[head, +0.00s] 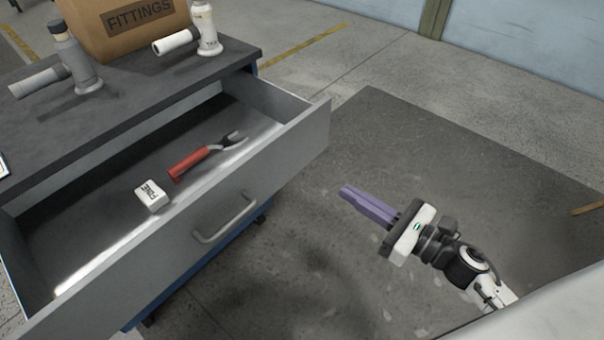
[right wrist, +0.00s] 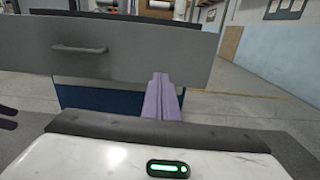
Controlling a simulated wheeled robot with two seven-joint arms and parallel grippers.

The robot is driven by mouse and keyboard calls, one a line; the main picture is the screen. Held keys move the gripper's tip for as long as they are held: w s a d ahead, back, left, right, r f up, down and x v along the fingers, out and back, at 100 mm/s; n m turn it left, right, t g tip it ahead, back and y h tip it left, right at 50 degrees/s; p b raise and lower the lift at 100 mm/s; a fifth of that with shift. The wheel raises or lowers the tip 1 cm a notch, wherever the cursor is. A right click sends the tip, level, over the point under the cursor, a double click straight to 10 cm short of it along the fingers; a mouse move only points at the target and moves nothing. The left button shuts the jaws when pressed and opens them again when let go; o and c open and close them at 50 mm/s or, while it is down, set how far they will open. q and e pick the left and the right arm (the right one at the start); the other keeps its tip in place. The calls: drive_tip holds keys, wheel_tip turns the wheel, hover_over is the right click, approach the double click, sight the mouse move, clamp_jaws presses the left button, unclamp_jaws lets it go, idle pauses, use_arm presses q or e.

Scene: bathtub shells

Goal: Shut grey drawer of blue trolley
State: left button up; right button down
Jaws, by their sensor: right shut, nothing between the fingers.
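The grey drawer (head: 270,168) of the blue trolley (head: 160,297) is pulled out, with its bar handle (head: 226,218) on the front panel. Inside it lie a red-handled tool (head: 190,164) and a small white block marked FINE (head: 152,196). My right gripper (head: 346,191) has purple fingers, shut and empty, to the right of the drawer front and apart from it in the head view. In the right wrist view its fingers (right wrist: 160,84) point at the drawer front (right wrist: 125,62), right of the handle (right wrist: 80,49). My left gripper is not identifiable in the head view.
A dark floor mat (head: 400,140) lies right of the drawer, clear around my right gripper. A pale blue wall (head: 540,40) stands behind.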

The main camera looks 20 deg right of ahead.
drive_tip(key=w, duration=0.1)
drive_tip(key=p, duration=0.2)
approach(290, 157)
drive_tip(key=shift+n, duration=0.3)
drive_tip(key=x, duration=0.5)
drive_tip(key=shift+d+r, duration=0.1)
drive_tip(key=shift+x, duration=0.75)
